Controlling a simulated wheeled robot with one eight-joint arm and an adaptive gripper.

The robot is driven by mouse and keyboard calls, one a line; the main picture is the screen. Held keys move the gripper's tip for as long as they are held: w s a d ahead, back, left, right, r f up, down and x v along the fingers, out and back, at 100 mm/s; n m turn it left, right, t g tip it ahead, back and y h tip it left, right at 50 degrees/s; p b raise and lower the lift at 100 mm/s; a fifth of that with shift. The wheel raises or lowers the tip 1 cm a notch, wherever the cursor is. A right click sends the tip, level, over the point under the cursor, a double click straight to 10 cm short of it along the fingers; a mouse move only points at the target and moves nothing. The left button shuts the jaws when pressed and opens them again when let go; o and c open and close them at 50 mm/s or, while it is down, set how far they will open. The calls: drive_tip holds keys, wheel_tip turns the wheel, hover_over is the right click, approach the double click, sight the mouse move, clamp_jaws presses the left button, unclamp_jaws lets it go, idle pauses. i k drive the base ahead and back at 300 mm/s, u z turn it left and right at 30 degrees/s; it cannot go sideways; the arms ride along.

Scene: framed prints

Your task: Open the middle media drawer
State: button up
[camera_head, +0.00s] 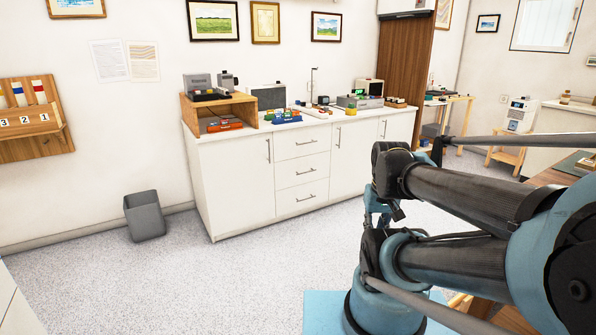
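A white cabinet (235,178) stands against the back wall, with a column of three drawers between its doors. The middle drawer (290,174) is shut flush with its neighbours and has a thin horizontal metal bar handle (306,172). The top drawer (290,148) and the bottom drawer (290,201) are also shut and have similar handles. My arm is folded at the right, in front of the cabinet's right part. My gripper (376,214) seems to hang at the arm's near end, well apart from the drawers. Its fingers are too small and hidden to judge.
Boxes, trays and small devices stand on the cabinet's white top (343,115). A grey bin (144,216) stands on the floor left of the cabinet. The speckled floor (230,275) before the drawers is clear. A wooden stool (508,152) stands at the right.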

sight(291, 173)
drive_tip(key=u, duration=0.55)
drive_tip(key=i, duration=0.8)
drive_tip(key=u, duration=0.9)
drive_tip(key=i, duration=0.4)
drive_tip(key=u, duration=0.1)
